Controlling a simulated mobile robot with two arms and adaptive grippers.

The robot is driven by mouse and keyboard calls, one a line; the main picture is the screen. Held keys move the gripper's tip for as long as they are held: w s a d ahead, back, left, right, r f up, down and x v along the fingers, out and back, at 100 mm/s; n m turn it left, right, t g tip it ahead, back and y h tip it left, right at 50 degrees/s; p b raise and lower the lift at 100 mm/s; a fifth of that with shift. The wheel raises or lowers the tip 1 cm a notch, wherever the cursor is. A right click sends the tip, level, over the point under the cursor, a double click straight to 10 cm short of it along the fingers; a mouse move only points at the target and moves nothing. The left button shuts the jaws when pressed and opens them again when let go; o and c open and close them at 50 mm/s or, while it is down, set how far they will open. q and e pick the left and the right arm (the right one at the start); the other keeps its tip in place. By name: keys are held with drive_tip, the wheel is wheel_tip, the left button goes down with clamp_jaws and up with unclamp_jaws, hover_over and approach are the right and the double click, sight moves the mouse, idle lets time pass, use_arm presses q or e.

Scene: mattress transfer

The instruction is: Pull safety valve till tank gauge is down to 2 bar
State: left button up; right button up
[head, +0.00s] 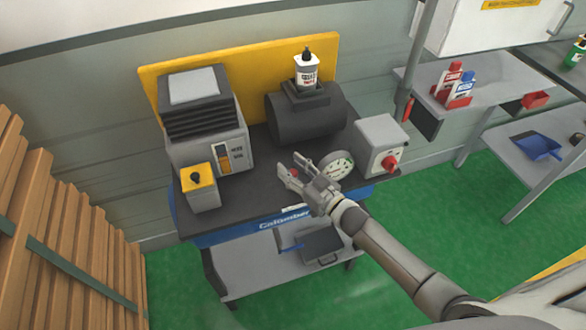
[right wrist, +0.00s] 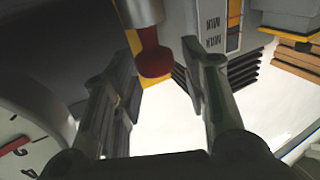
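The safety valve, a red knob on a grey stem (right wrist: 153,58), shows between the fingertips in the right wrist view; no finger visibly grips it. In the head view a small red spot beside the fingers is probably this knob. My right gripper (head: 288,170) is open in front of the black tank (head: 305,122); it also shows in the right wrist view (right wrist: 160,78). The round white tank gauge (head: 337,164) is just right of the gripper. Part of its dial (right wrist: 25,145) shows in the right wrist view; I cannot read its needle. My left gripper is out of view.
The dark workbench (head: 245,205) also holds a grey machine (head: 210,130), a yellow-topped box (head: 200,187) and a control box with a red knob (head: 375,140). A white bottle (head: 306,72) stands above the tank. A shelf (head: 490,90) is at right.

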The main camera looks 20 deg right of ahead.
drive_tip(key=shift+s, duration=0.15)
drive_tip(key=shift+s+d+f, duration=0.15)
drive_tip(key=shift+s, duration=0.05)
drive_tip(key=v, duration=1.1)
drive_tip(key=shift+s+d, duration=0.1)
drive_tip(key=shift+s, duration=0.05)
